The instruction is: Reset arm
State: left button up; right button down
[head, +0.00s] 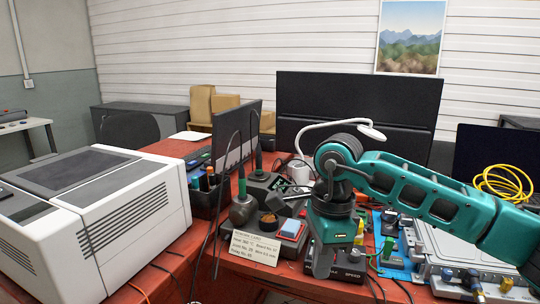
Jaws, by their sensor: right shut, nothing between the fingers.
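My right arm is teal and black and reaches in from the right edge. It bends down at a dark wrist, and my right gripper (325,246) points down over the bench, in front of a black box marked SPEED (348,272). The gripper is shut with nothing held. Its fingertips are small and hard to tell from the dark box behind them, so I cannot tell whether they touch it. My left gripper is not in view.
A large white machine (85,215) fills the left of the red bench (180,255). A label card (255,245), a soldering station (268,188) and a tool holder (208,195) stand mid-bench. Thin black hoses (218,215) hang at the front. A blue mat (395,255) and metal case (455,250) lie right.

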jog(key=s+a+f+g+y+p, duration=0.25)
jog(key=s+a+y, duration=0.35)
jog(key=a, duration=0.4)
jog(key=s+a+r+m+g+y+p, duration=0.2)
jog(key=s+a+r+m+y, duration=0.3)
jog(key=a+r+m+y, duration=0.35)
jog(key=w+d+r+m+t+y+p, duration=0.1)
jog(key=w+d+m+t+y, duration=0.2)
jog(key=m+t, duration=0.6)
jog(key=w+d+r+m+t+y+p, duration=0.1)
jog(key=w+d+m+t+y+p, duration=0.2)
jog(key=m+t, duration=0.55)
jog(key=w+d+f+m+t+h, duration=0.1)
jog(key=d+f+m+t+h, duration=0.3)
jog(key=d+f+m+h, duration=1.05)
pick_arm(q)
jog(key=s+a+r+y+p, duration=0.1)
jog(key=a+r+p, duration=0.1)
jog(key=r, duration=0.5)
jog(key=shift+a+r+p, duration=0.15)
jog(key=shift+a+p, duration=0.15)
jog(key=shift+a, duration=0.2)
pick_arm(e)
jog(key=s+d+f+m+g+h, duration=0.4)
jog(key=s+d+f+m+g, duration=0.2)
jog(key=s+f+m, duration=0.4)
jog(key=shift+s+d+m+h, duration=0.4)
jog(key=shift+s+d+m, duration=0.1)
jog(key=shift+s+m, duration=0.7)
